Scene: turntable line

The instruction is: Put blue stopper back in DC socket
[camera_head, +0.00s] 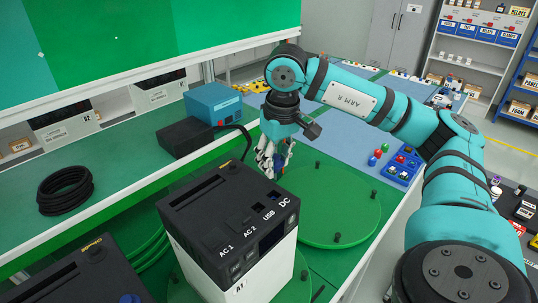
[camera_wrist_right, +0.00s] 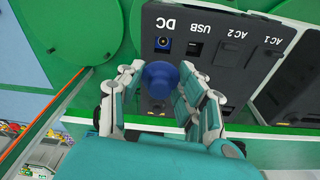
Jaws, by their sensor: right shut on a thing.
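The blue stopper (camera_wrist_right: 160,75) is between the fingers of my right gripper (camera_wrist_right: 158,80), which is shut on it. In the head view the right gripper (camera_head: 270,163) points down just behind the black-topped power unit (camera_head: 215,205), and the stopper is mostly hidden by the fingers. The DC socket (camera_wrist_right: 163,43) is an uncovered round hole with a blue ring, beside the USB port (camera_wrist_right: 195,47). In the wrist view the stopper appears close to the socket but apart from it. My left gripper is not in view.
The unit stands on a green turntable; another green disc (camera_head: 330,205) with short black pegs lies to its right. A second black unit (camera_head: 80,270) is at the lower left. A cable coil (camera_head: 65,190) and black and blue boxes (camera_head: 212,103) are behind. A blue tray (camera_head: 402,168) holds small parts.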

